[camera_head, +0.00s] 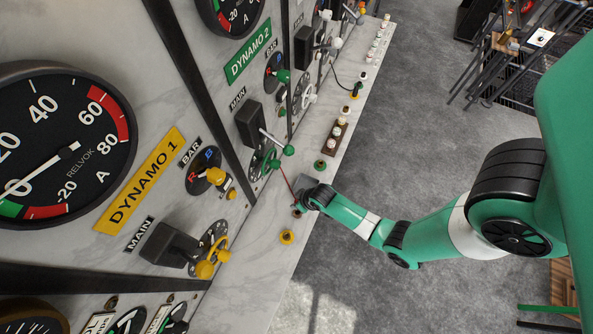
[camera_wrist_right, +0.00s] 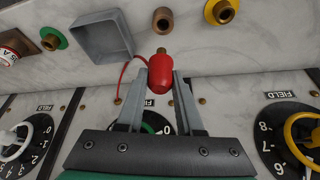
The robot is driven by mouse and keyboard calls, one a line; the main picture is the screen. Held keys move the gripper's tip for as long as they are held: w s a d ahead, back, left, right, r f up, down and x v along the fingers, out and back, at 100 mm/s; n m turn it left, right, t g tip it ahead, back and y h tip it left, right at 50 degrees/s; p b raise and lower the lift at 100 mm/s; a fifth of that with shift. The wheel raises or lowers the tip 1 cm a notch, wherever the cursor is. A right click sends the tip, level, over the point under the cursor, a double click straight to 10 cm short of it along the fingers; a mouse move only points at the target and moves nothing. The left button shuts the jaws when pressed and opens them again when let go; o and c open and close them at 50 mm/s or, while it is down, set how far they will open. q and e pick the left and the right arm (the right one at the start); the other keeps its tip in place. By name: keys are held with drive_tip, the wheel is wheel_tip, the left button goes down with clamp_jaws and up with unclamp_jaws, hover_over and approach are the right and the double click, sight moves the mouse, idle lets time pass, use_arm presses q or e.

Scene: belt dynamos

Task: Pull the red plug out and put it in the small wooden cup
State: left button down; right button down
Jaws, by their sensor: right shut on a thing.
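The red plug (camera_wrist_right: 161,74) is between the two fingers of my right gripper (camera_wrist_right: 160,85), which is shut on it. Its short brass tip points at a brass socket (camera_wrist_right: 162,20) on the marble ledge, with a small gap showing between them. A thin red cord (camera_wrist_right: 122,77) runs from the plug to the panel; the cord also shows in the head view (camera_head: 287,182). In the head view, my right gripper (camera_head: 300,198) is at the ledge and the plug is hidden there. I cannot make out a wooden cup; an open grey square box (camera_wrist_right: 102,46) stands beside the socket. My left gripper is not in view.
A yellow-ringed socket (camera_head: 287,237) and a green-ringed socket (camera_head: 320,164) flank the gripper on the ledge. A brown block with white knobs (camera_head: 338,133) stands farther along. Green-handled levers (camera_head: 288,150) stick out from the panel. Open floor lies right of the ledge.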

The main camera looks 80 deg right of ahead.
drive_tip(key=shift+f+b, duration=2.3)
drive_tip(key=shift+f, duration=0.5)
drive_tip(key=shift+f+b, duration=1.4)
drive_tip(key=shift+f, duration=0.45)
drive_tip(key=shift+c, duration=2.4)
unclamp_jaws()
drive_tip(key=shift+r, duration=0.1)
drive_tip(key=shift+r, duration=0.1)
